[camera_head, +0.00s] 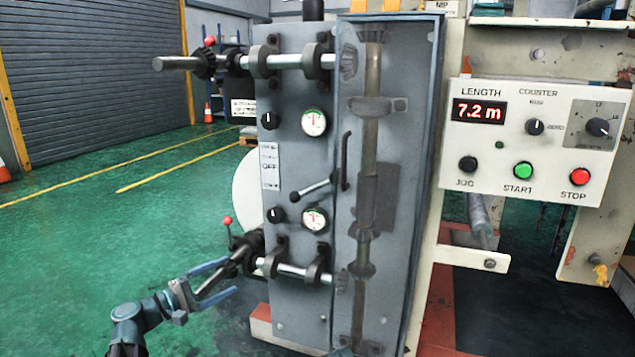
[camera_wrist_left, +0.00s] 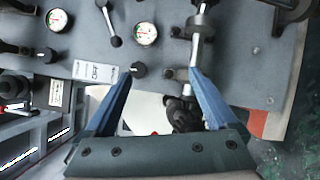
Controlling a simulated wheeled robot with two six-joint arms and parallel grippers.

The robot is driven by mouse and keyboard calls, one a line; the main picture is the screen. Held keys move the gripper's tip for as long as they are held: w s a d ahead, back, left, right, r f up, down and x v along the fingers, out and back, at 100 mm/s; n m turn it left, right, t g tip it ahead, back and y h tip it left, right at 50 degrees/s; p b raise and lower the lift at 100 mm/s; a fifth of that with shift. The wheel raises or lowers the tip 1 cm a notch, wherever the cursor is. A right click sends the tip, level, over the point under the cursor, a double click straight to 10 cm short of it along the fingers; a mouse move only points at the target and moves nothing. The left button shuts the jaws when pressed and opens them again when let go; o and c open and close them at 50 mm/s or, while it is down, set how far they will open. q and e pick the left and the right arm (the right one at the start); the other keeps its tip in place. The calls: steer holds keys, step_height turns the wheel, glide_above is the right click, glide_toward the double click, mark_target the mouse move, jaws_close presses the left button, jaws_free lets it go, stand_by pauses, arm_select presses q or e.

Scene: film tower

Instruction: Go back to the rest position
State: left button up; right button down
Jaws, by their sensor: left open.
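My left gripper (camera_head: 229,277) is open at the lower left of the grey machine cabinet (camera_head: 293,180). Its two blue fingers lie on either side of the free end of the lower shaft (camera_head: 216,287) in the head view. I cannot tell if they touch it. In the left wrist view the open gripper (camera_wrist_left: 160,76) faces the cabinet panel, with nothing clamped. The lower shaft (camera_wrist_left: 195,50) passes by its right fingertip there, and a black knob (camera_wrist_left: 138,70) shows near the left fingertip. My right gripper is not in view.
An upper shaft (camera_head: 180,63) sticks out left from the cabinet. A red-tipped lever (camera_head: 227,221) stands just above my left gripper. A control box (camera_head: 540,140) reading 7.2 m hangs at the right. Open green floor (camera_head: 90,250) lies to the left.

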arm_select(q)
steer(key=s+d+f+m+g+y+p, duration=0.2)
steer(key=s+d+f+m+g+p, duration=0.25)
steer(key=d, duration=0.55)
steer(key=s+d+f+m+g+y+p, duration=0.2)
steer(key=s+d+f+m+g, duration=0.2)
steer(key=s+d+g, duration=0.35)
steer(key=s+f+m+y+p, duration=0.2)
steer(key=s+m+y+p, duration=0.45)
steer(key=s+y, duration=0.6)
step_height(320, 180, up, 38)
steer(key=h+p, duration=0.1)
steer(key=p, duration=3.5)
steer(key=shift+s+d+g+h+p, duration=0.2)
steer(key=shift+s+g+h+p, duration=0.15)
steer(key=shift+s+p, duration=0.1)
